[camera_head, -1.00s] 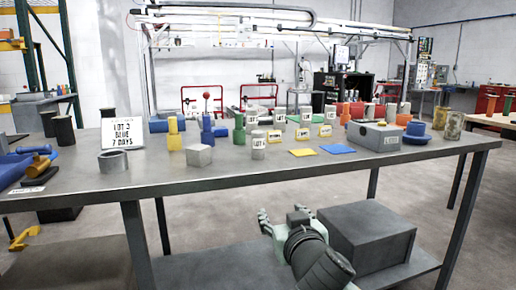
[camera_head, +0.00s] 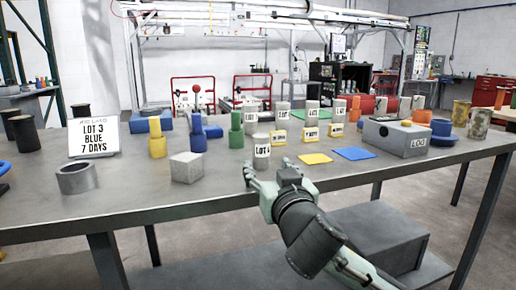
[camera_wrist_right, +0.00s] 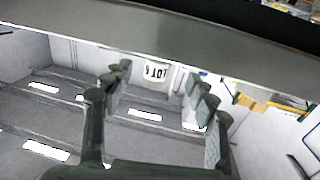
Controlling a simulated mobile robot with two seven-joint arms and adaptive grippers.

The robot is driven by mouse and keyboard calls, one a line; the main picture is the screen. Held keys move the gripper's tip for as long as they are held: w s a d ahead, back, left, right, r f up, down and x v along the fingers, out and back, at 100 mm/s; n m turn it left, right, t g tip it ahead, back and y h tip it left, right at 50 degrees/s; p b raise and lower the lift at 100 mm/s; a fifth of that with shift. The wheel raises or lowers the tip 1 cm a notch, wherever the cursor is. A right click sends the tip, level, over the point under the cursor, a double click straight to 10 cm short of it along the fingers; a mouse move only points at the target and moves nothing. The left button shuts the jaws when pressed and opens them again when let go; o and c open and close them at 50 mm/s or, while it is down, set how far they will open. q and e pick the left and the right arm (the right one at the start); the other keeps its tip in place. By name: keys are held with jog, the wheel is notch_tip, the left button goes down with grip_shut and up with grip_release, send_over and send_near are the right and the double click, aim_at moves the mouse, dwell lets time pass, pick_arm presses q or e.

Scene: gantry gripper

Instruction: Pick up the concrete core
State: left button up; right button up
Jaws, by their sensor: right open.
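Several grey concrete cores with white LOT labels stand upright on the table. The nearest concrete core (camera_head: 261,152) stands alone at the front, close to the table's near edge. My right gripper (camera_head: 266,174) is open and empty at that edge, just in front of this core. In the right wrist view a labelled core (camera_wrist_right: 156,73) shows upside down between the open fingers of my right gripper (camera_wrist_right: 160,85), beyond their tips. Part of it is cut off by the dark table edge. My left gripper is not in view.
The metal table (camera_head: 130,208) has a concrete cube (camera_head: 186,168), a grey ring (camera_head: 77,178) and a sign (camera_head: 94,138) to the left. Yellow (camera_head: 315,159) and blue (camera_head: 354,153) mats and a grey box (camera_head: 396,138) are to the right. Yellow tags and more cores stand behind.

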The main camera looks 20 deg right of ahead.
aim_at(263, 151)
jog(key=shift+w+d+r, duration=0.1)
jog(key=shift+w+r, duration=0.2)
jog(key=shift+w, duration=0.5)
jog(key=w, duration=0.3)
jog(key=w+r+p, duration=0.1)
jog(key=shift+w+d, duration=0.2)
jog(key=shift+d, duration=0.05)
jog(key=shift+w, duration=0.3)
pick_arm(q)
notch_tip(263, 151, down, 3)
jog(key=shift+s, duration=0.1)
pick_arm(e)
jog(key=shift+c, duration=0.2)
jog(key=shift+f, duration=0.1)
jog(key=c, duration=1.2)
grip_shut()
